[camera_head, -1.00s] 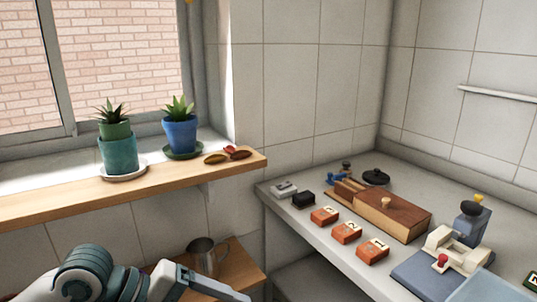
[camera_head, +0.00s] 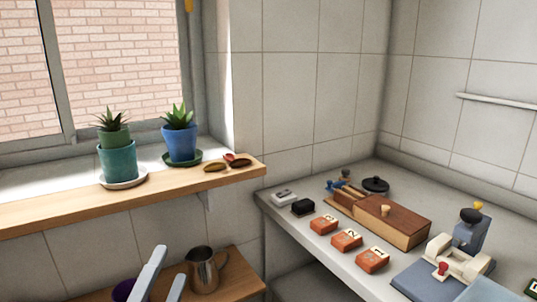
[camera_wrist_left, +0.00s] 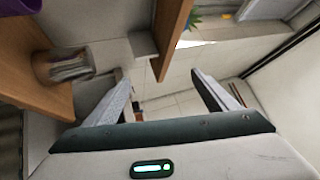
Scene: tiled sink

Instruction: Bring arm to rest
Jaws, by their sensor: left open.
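My left gripper (camera_head: 163,277) is low in the head view, its two grey fingers pointing up and spread apart with nothing between them. It stands just left of a metal pitcher (camera_head: 203,270). In the left wrist view, the fingers (camera_wrist_left: 165,92) of the same gripper are wide apart and empty. The rest of my left arm is below the head view's edge. My right gripper does not show in either view.
A wooden shelf (camera_head: 60,203) with two potted plants runs under the window. The pitcher stands on a lower wooden surface (camera_head: 240,268). A grey counter (camera_head: 310,238) at right holds orange numbered blocks (camera_head: 346,240) and a wooden box (camera_head: 395,220).

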